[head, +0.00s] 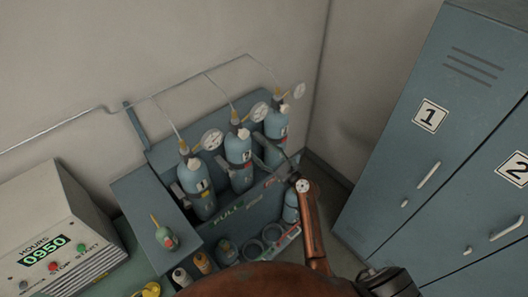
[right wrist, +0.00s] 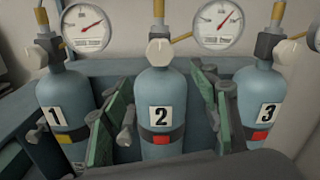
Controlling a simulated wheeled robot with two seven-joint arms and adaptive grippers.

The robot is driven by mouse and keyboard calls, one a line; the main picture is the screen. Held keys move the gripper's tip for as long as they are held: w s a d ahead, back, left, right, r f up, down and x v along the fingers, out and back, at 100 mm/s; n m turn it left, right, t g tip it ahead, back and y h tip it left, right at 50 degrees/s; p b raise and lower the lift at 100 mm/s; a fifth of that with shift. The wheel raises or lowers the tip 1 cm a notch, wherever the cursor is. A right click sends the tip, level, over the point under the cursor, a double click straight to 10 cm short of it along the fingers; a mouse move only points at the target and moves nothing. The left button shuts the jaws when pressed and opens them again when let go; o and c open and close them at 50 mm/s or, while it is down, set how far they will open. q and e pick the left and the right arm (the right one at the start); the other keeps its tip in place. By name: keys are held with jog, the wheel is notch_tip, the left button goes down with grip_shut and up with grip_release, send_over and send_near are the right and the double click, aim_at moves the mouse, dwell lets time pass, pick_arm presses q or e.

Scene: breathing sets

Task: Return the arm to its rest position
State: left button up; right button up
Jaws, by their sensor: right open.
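My right gripper (head: 272,157) is at the front of the cylinder rack, its copper-coloured arm coming up from the bottom. In the right wrist view its two green-padded fingers (right wrist: 160,112) are spread apart, with nothing held between them. Cylinder 2 (right wrist: 158,85) shows upright in the gap between the fingers; I cannot tell whether they touch it. Cylinder 1 (right wrist: 65,95) stands to the left and cylinder 3 (right wrist: 262,90) to the right. My left gripper is not in view.
The blue-grey rack (head: 228,215) holds the cylinders, with gauges and pipes above. A control box (head: 50,225) reading 0950 stands left. Small bottles (head: 203,262) and a tray with rings (head: 275,240) sit below. Numbered lockers (head: 400,170) stand right.

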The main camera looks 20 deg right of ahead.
dwell(0.4)
